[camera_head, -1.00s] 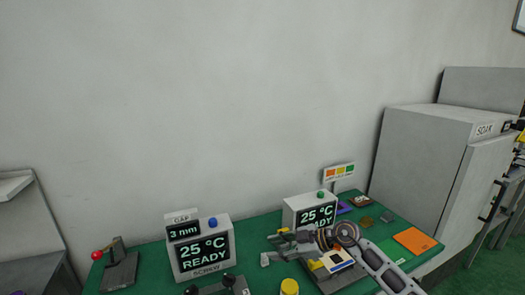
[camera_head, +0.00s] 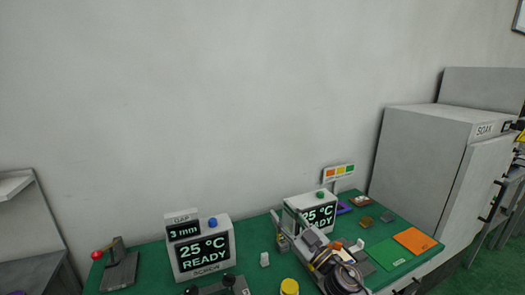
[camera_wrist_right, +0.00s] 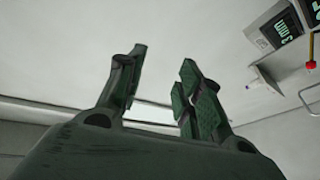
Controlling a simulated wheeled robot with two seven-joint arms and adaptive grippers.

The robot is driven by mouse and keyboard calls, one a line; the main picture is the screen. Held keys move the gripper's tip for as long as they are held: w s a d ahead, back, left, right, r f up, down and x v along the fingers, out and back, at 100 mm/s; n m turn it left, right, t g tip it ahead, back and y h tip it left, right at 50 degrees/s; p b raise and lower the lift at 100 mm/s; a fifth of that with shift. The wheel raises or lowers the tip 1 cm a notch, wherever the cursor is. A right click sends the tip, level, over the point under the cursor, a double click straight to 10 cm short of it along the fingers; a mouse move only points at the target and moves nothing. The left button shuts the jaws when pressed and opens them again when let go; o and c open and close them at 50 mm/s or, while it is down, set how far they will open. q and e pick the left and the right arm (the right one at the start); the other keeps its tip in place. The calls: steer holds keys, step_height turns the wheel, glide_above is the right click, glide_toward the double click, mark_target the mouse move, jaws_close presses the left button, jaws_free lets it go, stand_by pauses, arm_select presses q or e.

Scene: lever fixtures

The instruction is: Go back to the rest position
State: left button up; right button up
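My right gripper (camera_head: 287,224) is above the green bench (camera_head: 252,240) in the head view, in front of the right display box (camera_head: 318,203), and covers part of its screen. In the right wrist view the two fingers of this gripper (camera_wrist_right: 160,90) stand apart, with nothing between them.
A left display box (camera_head: 203,248) reads 25 °C READY. A red-knobbed lever fixture (camera_head: 118,268) stands at left. A small white block (camera_head: 264,259), a yellow knob (camera_head: 289,287), a green sheet (camera_head: 390,253) and an orange sheet (camera_head: 415,240) are on the bench. A grey cabinet (camera_head: 420,150) stands at right.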

steer(key=s+d+f+m+g+h, duration=0.1)
steer(key=s+d+f+m+h, duration=0.2)
steer(key=d+f+m+h, duration=0.4)
steer(key=s+d+f+m+g+h, duration=0.1)
steer(key=s+d+f+m+h, duration=0.3)
steer(key=d+f+h, duration=0.45)
steer(key=s+f+n+g+y, duration=0.1)
steer(key=s+f+g, duration=0.55)
steer(key=s, duration=0.45)
steer(key=s+f+n+g+y, duration=0.1)
steer(key=s+f+g, duration=0.5)
steer(key=s, duration=0.5)
steer(key=s+f, duration=0.3)
steer(key=f, duration=3.1)
steer(key=s+d+f, duration=0.2)
steer(key=s+f, duration=0.7)
steer(key=s, duration=0.2)
steer(key=s+d+f+g, duration=0.1)
steer(key=s+d+f, duration=0.1)
steer(key=s+f, duration=0.8)
steer(key=shift+s+d, duration=0.3)
steer(key=shift+s, duration=0.2)
